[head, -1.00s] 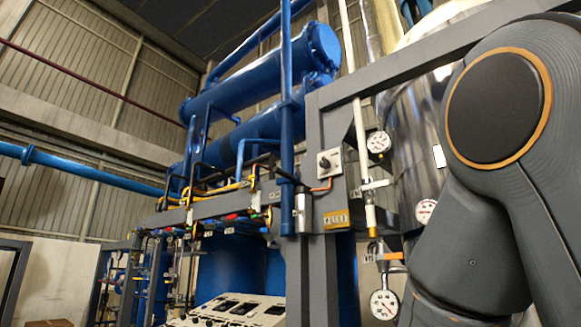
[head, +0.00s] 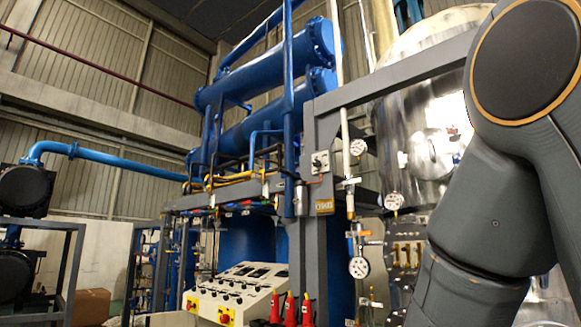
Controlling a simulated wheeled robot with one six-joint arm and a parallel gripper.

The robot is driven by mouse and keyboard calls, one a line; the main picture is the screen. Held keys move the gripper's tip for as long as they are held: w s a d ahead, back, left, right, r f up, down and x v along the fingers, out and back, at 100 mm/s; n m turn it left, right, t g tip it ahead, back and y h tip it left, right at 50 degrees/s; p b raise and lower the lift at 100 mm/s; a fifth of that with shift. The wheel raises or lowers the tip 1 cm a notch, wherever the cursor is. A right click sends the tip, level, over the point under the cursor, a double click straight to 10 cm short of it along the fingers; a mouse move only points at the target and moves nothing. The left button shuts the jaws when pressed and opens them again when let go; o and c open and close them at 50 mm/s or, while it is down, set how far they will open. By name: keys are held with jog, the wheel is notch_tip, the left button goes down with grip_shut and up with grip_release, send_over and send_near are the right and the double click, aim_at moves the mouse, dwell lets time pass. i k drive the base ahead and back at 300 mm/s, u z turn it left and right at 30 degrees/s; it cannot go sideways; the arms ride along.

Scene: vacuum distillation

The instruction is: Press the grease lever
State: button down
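My gripper is not in view. Only my dark grey arm (head: 490,185) shows, along the right side of the head view, and its lower end runs out of the bottom of the picture. I cannot pick out a grease lever for certain.
A cream control panel (head: 236,292) with switches stands at lower centre. A grey frame post (head: 318,255) carries a switch box. Gauges (head: 359,267) hang on a white pipe beside a shiny metal tank (head: 425,130). Blue cylinders (head: 265,80) lie above. A cardboard box (head: 91,305) sits lower left.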

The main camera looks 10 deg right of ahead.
aim_at(281, 169)
jog(key=u, duration=0.25)
jog(key=i, duration=0.35)
jog(key=u, duration=0.65)
jog(key=i, duration=1.25)
jog(key=z, duration=0.4)
